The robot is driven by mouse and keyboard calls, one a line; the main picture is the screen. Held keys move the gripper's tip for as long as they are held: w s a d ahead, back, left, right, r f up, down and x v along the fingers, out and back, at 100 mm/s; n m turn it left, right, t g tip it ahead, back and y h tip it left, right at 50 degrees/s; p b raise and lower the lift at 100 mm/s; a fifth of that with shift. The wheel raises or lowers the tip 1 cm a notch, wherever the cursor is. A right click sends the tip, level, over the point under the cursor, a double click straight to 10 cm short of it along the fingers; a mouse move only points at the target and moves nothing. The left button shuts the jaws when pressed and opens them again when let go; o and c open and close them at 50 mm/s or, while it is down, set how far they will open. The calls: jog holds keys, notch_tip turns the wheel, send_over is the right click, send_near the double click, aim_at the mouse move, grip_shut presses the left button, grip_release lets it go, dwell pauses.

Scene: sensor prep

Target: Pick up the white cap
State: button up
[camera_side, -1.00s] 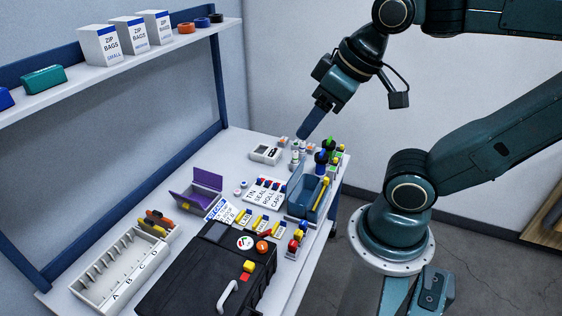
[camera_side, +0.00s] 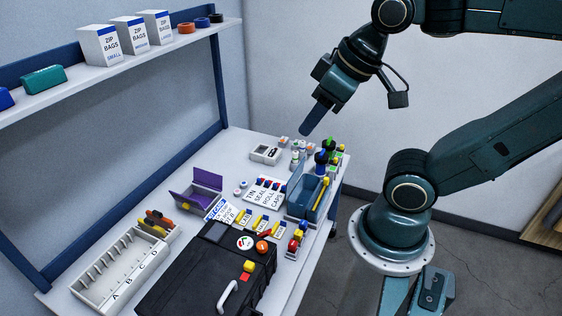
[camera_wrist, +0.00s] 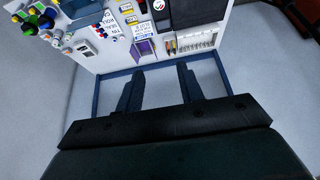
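Small white round pieces (camera_side: 241,186) lie on the bench between the purple open box and the printed card in the side view. One may be the white cap, but they are too small to tell.
A purple open box (camera_side: 196,194), a printed card (camera_side: 264,192), a blue open bin (camera_side: 304,204) and a black case (camera_side: 180,280) crowd the bench. A white slotted rack (camera_side: 105,275) stands at front left. Bottles (camera_side: 322,158) cluster at back right. A shelf (camera_side: 120,72) overhangs the left side.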

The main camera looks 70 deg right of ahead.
jog(key=w+d+n, duration=0.2)
jog(key=w+d, duration=0.2)
jog(key=w, duration=0.9)
jog(key=w+d+f+n+g, duration=0.1)
jog(key=w+d+f, duration=0.75)
jog(key=w, duration=0.45)
jog(key=w+d+f, duration=0.1)
jog(key=d+f, duration=0.4)
jog(key=f, duration=0.5)
jog(key=w+d+f+n+y, duration=0.1)
jog(key=d+f, duration=0.4)
jog(key=f, duration=0.6)
jog(key=w+d+f+n, duration=0.1)
jog(key=d+f, duration=0.4)
jog(key=f, duration=0.6)
jog(key=shift+w+d+y, duration=0.2)
jog(key=shift+w+y, duration=0.2)
jog(key=shift+w, duration=0.45)
send_over(237, 193)
jog(key=s+d, duration=0.2)
jog(key=s, duration=0.1)
jog(key=shift+w+f, duration=0.2)
jog(key=shift+f, duration=3.7)
jog(key=shift+f, duration=0.1)
